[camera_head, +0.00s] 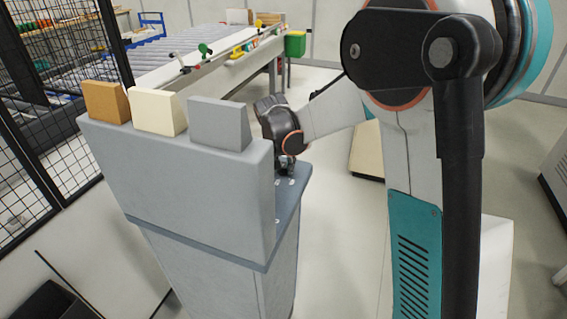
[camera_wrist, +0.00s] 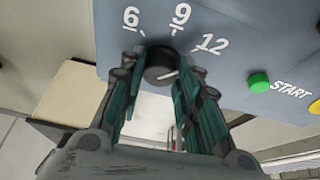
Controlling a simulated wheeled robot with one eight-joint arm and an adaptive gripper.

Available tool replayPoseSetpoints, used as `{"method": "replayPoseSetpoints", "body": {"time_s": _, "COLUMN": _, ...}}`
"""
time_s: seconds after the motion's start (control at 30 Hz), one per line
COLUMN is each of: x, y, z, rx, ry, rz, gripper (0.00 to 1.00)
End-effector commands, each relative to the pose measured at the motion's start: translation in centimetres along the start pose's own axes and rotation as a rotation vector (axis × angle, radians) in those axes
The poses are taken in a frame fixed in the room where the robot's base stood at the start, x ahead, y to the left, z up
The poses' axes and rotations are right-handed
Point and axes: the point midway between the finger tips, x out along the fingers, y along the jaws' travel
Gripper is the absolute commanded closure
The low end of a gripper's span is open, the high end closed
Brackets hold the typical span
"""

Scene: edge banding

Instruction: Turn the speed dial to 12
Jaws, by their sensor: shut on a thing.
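The black round speed dial (camera_wrist: 160,62) sits on the grey panel (camera_wrist: 230,65) in the wrist view, below the white printed marks 6 (camera_wrist: 131,18), 9 (camera_wrist: 181,14) and 12 (camera_wrist: 211,44). A short pale line shows on the dial's lower right face; I cannot tell for sure which number it marks. My gripper (camera_wrist: 164,72) has one teal-padded finger on each side of the dial and is shut on it. In the head view my gripper (camera_head: 286,164) is low beside the grey machine (camera_head: 190,190), with the dial hidden.
A green START button (camera_wrist: 259,82) and part of a yellow button (camera_wrist: 315,107) lie right of the dial. Brown (camera_head: 105,102), cream (camera_head: 158,111) and grey blocks (camera_head: 220,123) stand on the machine's top. A roller conveyor (camera_head: 165,65) and black mesh fence (camera_head: 50,130) are behind.

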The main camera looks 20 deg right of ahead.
Motion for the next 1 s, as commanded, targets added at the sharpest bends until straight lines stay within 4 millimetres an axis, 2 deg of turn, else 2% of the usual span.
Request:
{"method": "replayPoseSetpoints", "body": {"time_s": 0.3, "x": 0.01, "y": -0.15, "z": 0.04, "rx": 0.083, "ry": -0.001, "rz": 0.034, "gripper": 0.93}}
{"method": "replayPoseSetpoints", "body": {"time_s": 0.73, "x": 0.02, "y": -0.13, "z": 0.03, "rx": 0.092, "ry": -0.001, "rz": 0.038, "gripper": 0.93}}
{"method": "replayPoseSetpoints", "body": {"time_s": 0.77, "x": 0.02, "y": -0.14, "z": 0.03, "rx": 0.092, "ry": -0.001, "rz": 0.038, "gripper": 0.67}}
{"method": "replayPoseSetpoints", "body": {"time_s": 0.83, "x": 0.02, "y": -0.13, "z": 0.03, "rx": 0.092, "ry": -0.001, "rz": 0.038, "gripper": 0.51}}
{"method": "replayPoseSetpoints", "body": {"time_s": 1.0, "x": 0.01, "y": -0.12, "z": 0.02, "rx": 0.092, "ry": -0.001, "rz": 0.038, "gripper": 0.49}}
